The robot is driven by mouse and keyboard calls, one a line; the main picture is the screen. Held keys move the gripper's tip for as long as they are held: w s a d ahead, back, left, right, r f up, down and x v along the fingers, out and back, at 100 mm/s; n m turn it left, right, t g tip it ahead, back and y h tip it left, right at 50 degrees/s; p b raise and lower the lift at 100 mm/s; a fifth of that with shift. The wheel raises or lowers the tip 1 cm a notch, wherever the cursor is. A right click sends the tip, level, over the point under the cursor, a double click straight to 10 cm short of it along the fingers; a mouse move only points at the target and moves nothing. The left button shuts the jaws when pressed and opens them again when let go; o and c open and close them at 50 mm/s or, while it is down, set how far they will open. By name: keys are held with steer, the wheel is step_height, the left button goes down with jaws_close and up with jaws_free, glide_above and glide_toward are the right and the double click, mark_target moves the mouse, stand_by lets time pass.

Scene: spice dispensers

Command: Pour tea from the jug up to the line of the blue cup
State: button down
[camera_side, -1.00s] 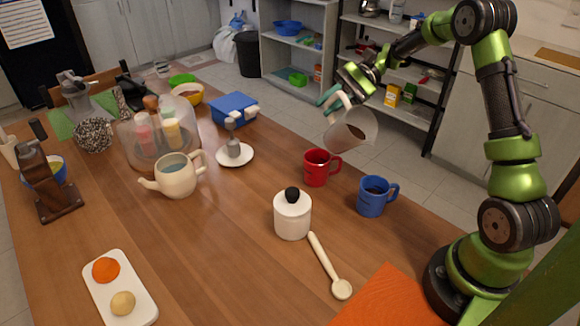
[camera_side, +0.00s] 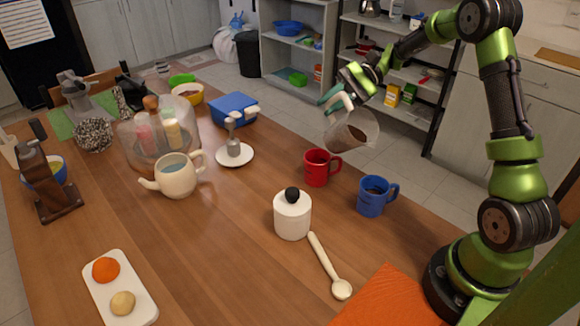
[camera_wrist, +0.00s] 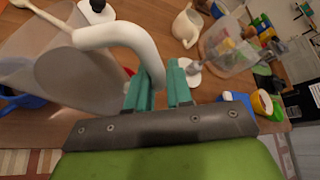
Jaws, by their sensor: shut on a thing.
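My gripper (camera_side: 334,97) is shut on the white handle of the clear jug (camera_side: 357,124) and holds it in the air, tilted, behind and above the cups. Dark tea shows inside the jug. In the wrist view the teal fingers (camera_wrist: 160,82) are at the handle, and the jug's body (camera_wrist: 75,75) fills the left. The blue cup (camera_side: 371,203) stands upright on the table, lower right of the jug, with dark liquid inside. In the wrist view it is mostly hidden behind the jug. Its line cannot be made out. No stream of tea is visible.
A red mug (camera_side: 316,174) stands left of the blue cup, below the jug. A white lidded pot (camera_side: 292,217), a wooden spoon (camera_side: 324,265) and a teapot (camera_side: 175,179) are on the table (camera_side: 215,265). An orange cloth (camera_side: 388,300) lies near my base.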

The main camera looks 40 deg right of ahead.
steer(key=shift+s+a+r+n+t+b, duration=0.1)
steer(key=shift+s+r+n+t+b, duration=0.2)
steer(key=shift+s+r+n+t, duration=0.3)
stand_by(3.1)
steer(key=shift+w+f+m+g, duration=0.8)
steer(key=shift+w+f, duration=0.1)
steer(key=shift+w, duration=0.1)
steer(key=shift+w+d+m, duration=0.15)
steer(key=shift+d+m, duration=0.05)
steer(key=shift+m, duration=0.1)
steer(key=w+f+m+g+y, duration=0.1)
steer(key=w+f+m+g, duration=0.3)
steer(key=shift+w+d+f+p, duration=0.2)
steer(key=shift+d+f+p, duration=0.15)
steer(key=shift+f, duration=0.05)
